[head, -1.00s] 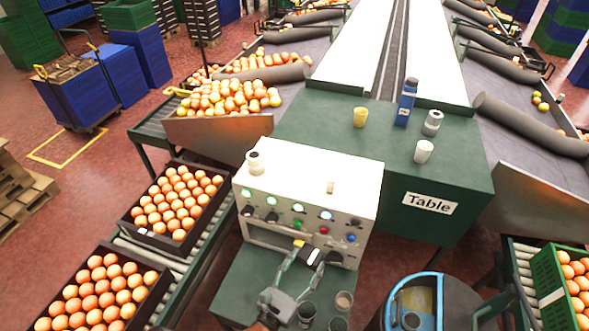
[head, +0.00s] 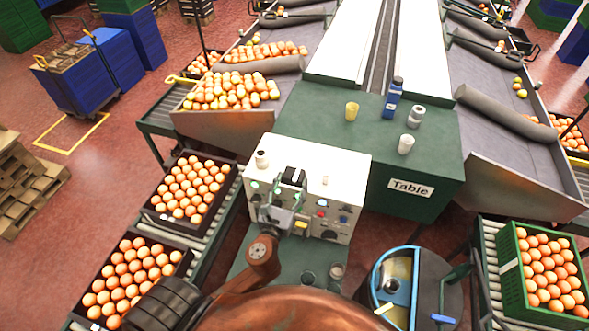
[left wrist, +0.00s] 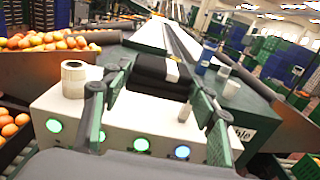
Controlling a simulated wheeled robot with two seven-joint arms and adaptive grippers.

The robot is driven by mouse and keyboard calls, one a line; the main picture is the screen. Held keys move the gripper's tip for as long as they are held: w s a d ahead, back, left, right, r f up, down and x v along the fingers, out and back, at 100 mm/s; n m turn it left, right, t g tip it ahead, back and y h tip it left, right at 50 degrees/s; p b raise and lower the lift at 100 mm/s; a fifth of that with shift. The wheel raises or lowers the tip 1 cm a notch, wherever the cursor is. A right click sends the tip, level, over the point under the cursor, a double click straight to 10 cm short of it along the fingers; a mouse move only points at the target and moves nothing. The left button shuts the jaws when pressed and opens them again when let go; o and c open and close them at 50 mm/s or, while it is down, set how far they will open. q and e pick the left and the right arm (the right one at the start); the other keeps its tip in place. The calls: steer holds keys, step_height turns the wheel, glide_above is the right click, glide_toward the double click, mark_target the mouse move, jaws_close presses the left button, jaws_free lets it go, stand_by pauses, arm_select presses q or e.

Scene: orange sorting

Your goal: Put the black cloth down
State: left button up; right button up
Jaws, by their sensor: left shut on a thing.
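The black cloth (head: 293,176) is a small folded black block with a white mark. My left gripper (head: 290,188) is shut on it and holds it over the front part of the white control box (head: 335,165). In the left wrist view the cloth (left wrist: 158,72) sits between the two green-grey fingers (left wrist: 157,85). I cannot tell whether its underside touches the box top. My right gripper is not in view.
A white roll (head: 262,159) and a small pale cylinder (head: 325,181) stand on the box top. The green table (head: 430,160) behind holds a yellow cup (head: 351,111), a blue bottle (head: 392,99) and pale cups. Orange crates (head: 160,225) flank the box at left.

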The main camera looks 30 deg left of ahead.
mark_target(293, 171)
arm_select(q)
steer(key=w+a+f+b, duration=0.1)
steer(key=w+a+f, duration=0.1)
steer(key=w+f, duration=0.1)
steer(key=w+a+f+b, duration=0.1)
steer(key=w+f, duration=0.2)
steer(key=w, duration=0.1)
steer(key=w+a+f+b, duration=0.1)
steer(key=w+a+f, duration=0.1)
steer(key=w+f, duration=0.1)
steer(key=shift+w+a, duration=0.35)
steer(key=shift+w, duration=0.25)
steer(key=shift+w+a+f, duration=0.1)
steer(key=shift+w+f, duration=0.05)
steer(key=shift+w+a+f+b, duration=0.1)
steer(key=shift+w+f+b, duration=0.1)
steer(key=shift+f+b, duration=1.3)
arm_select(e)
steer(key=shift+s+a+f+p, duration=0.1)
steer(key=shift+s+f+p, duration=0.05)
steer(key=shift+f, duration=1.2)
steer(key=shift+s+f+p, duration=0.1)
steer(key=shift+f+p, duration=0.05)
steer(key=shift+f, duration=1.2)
arm_select(q)
steer(key=shift+f, duration=0.25)
